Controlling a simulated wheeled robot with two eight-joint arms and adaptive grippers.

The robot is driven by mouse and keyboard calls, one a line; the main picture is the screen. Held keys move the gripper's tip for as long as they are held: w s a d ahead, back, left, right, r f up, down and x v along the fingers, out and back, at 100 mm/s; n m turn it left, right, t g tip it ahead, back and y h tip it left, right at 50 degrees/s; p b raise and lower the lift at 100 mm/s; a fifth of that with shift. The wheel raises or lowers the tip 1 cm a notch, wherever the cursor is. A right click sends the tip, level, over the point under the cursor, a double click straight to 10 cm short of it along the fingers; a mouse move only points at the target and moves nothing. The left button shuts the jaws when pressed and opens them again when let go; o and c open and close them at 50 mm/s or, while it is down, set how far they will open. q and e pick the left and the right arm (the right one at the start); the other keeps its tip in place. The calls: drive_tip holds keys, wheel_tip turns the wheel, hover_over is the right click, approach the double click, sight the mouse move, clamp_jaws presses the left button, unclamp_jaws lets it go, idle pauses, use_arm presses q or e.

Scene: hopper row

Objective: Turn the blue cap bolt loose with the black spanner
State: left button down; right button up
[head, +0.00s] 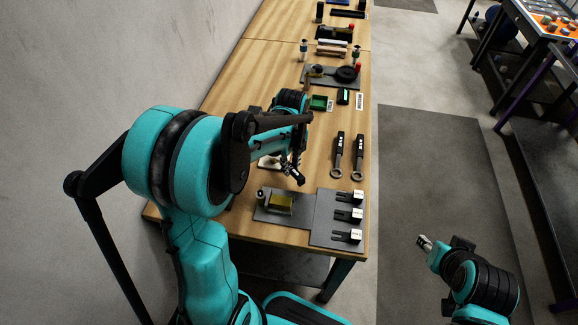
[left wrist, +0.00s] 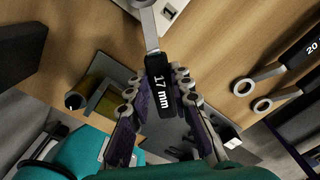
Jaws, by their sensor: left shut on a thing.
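My left gripper (head: 293,172) is low over the near half of the wooden table. In the left wrist view, my left gripper (left wrist: 158,92) is shut around the black handle of a spanner (left wrist: 162,100) marked 17 mm. The spanner's grey end (left wrist: 148,22) points to the top of that view, beside a white plate marked 1 (left wrist: 170,10). A small upright post with a bluish part (head: 303,46) stands farther up the table; I cannot tell whether it is the blue cap bolt. My right gripper (head: 425,243) is over the floor right of the table; its fingers are too small to judge.
Two other black-handled spanners (head: 347,158) lie at the table's right side. A green tray (head: 320,103) and a grey fixture (head: 330,76) stand beyond.

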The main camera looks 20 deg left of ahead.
use_arm(q)
drive_tip(key=shift+w+d+n, duration=0.2)
drive_tip(key=shift+w+n, duration=0.3)
drive_tip(key=shift+n, duration=0.15)
drive_tip(key=shift+w+d+n, duration=0.15)
drive_tip(key=shift+w+n, duration=0.3)
drive_tip(key=shift+n, duration=0.2)
drive_tip(key=shift+w+d+n, duration=0.15)
drive_tip(key=shift+w+n, duration=1.2)
drive_tip(key=shift+n, duration=0.35)
drive_tip(key=shift+w+a+f+n, duration=0.1)
drive_tip(key=shift+w+a+n, duration=0.05)
drive_tip(key=shift+w+n, duration=0.6)
drive_tip(key=shift+w+a+n, duration=0.15)
drive_tip(key=shift+w+n, duration=0.4)
drive_tip(key=shift+n, duration=0.4)
